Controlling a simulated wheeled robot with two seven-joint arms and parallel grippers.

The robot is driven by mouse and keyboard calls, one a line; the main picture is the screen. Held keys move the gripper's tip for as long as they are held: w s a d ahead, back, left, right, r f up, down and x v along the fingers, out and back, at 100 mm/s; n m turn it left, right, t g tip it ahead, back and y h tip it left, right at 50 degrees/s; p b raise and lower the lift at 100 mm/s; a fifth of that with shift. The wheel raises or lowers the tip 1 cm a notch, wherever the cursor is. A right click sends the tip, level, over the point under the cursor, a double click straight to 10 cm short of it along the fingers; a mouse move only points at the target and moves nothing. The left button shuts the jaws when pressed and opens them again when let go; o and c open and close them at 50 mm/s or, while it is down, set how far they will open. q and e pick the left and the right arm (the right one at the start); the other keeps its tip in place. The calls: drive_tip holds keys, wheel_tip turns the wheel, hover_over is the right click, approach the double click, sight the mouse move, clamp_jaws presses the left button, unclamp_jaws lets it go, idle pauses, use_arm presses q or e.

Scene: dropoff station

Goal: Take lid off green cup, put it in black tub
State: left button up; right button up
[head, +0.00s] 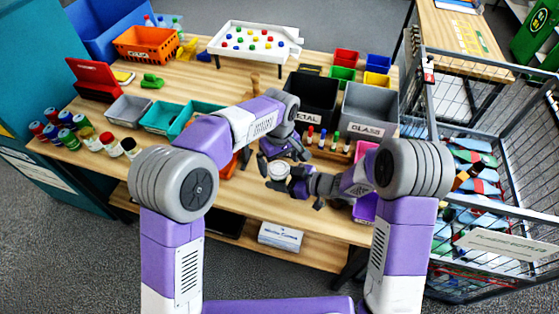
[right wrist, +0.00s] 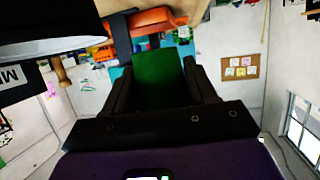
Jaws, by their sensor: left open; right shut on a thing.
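My right gripper (head: 286,180) is shut on the green cup (right wrist: 160,78), which fills the space between its fingers in the right wrist view. In the head view a pale round top (head: 279,171), apparently the lid, shows at the right fingertips; the cup's body is mostly hidden there. My left gripper (head: 268,163) is open, close beside the pale top on its upper left; I cannot tell if it touches. The black tub (head: 318,106), with a label ending in "ETAL", stands behind the grippers on the table.
A grey bin (head: 369,113) labelled "GLASS" stands right of the black tub. A rack of small bottles (head: 325,147) is in front of them. Several cans (head: 84,124) and teal trays (head: 160,115) are at left. A wire cage cart (head: 485,190) stands at right.

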use_arm(q)
drive_tip(key=shift+d, duration=0.1)
drive_tip(key=c, duration=1.4)
drive_tip(key=shift+r, duration=0.15)
drive_tip(key=shift+r, duration=0.3)
drive_tip(key=c, duration=0.3)
drive_tip(key=shift+r, duration=0.55)
drive_tip(key=shift+c, duration=0.3)
drive_tip(key=shift+r, duration=0.15)
clamp_jaws()
